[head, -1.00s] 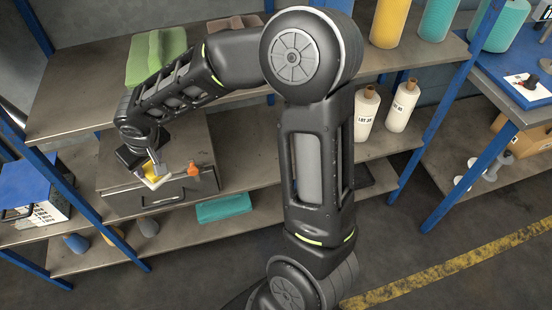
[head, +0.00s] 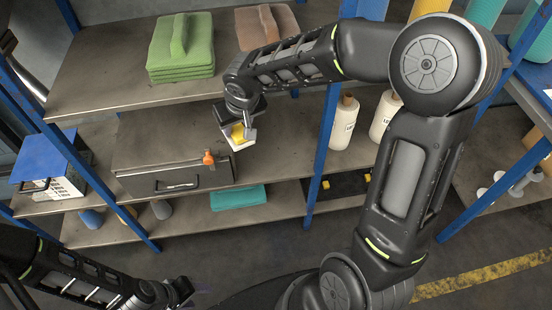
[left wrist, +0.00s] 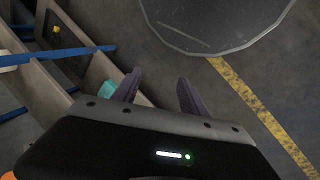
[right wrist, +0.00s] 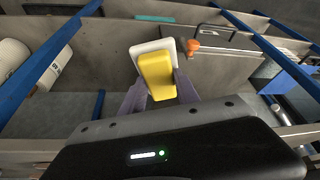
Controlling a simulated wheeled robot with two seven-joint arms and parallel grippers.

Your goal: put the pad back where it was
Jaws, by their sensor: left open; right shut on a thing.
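The pad (head: 238,135), yellow with a white layer, is held in my right gripper (head: 248,130) in front of the shelf rack, above the right end of a grey drawer box. In the right wrist view the pad's yellow face (right wrist: 157,77) and white edge (right wrist: 139,50) show between the two fingers. My left gripper (head: 186,291) is low at the left of the head view, apart from the shelves. In the left wrist view its fingers (left wrist: 155,90) are spread with nothing between them.
The grey drawer box (head: 175,160) has an orange knob (head: 208,158) on top. A black tray (head: 345,185) with yellow pieces lies on the lower shelf, right of a blue post (head: 322,130). A teal folded cloth (head: 238,197) and white bottles (head: 344,122) are nearby.

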